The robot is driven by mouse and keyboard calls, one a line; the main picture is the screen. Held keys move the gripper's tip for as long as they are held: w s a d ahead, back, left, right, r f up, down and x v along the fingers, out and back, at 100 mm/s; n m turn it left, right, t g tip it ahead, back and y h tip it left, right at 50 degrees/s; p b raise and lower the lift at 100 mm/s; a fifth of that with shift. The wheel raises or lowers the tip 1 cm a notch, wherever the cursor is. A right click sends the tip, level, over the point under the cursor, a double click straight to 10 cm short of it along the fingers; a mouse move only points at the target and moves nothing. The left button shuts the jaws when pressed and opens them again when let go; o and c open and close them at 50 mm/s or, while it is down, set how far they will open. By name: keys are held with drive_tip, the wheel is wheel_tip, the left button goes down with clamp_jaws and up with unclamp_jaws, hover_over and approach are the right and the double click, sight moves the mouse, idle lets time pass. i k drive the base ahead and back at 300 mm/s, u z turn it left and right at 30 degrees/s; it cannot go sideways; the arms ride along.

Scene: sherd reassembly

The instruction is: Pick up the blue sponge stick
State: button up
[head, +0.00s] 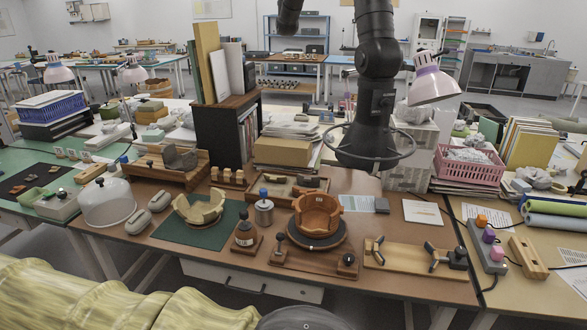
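No stick with a blue sponge shows clearly. A small blue tip (263,192) stands on top of a grey metal jar (264,212) near the middle of the brown table (340,277); I cannot tell whether it is a sponge or a lid. My gripper (368,162) hangs from the dark arm, inside or behind a thin ring, above the back of the table and to the right of the jar. Its fingers cannot be made out, and I see nothing held.
An orange pot (317,214) sits on a dark turntable right of the jar. A partial pale bowl (199,208) rests on a green mat (205,238) to its left. A low wooden tray (285,186) lies behind. A clamp board (415,262) lies at right.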

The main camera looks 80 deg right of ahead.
sight(264, 204)
drive_tip(key=z, duration=1.75)
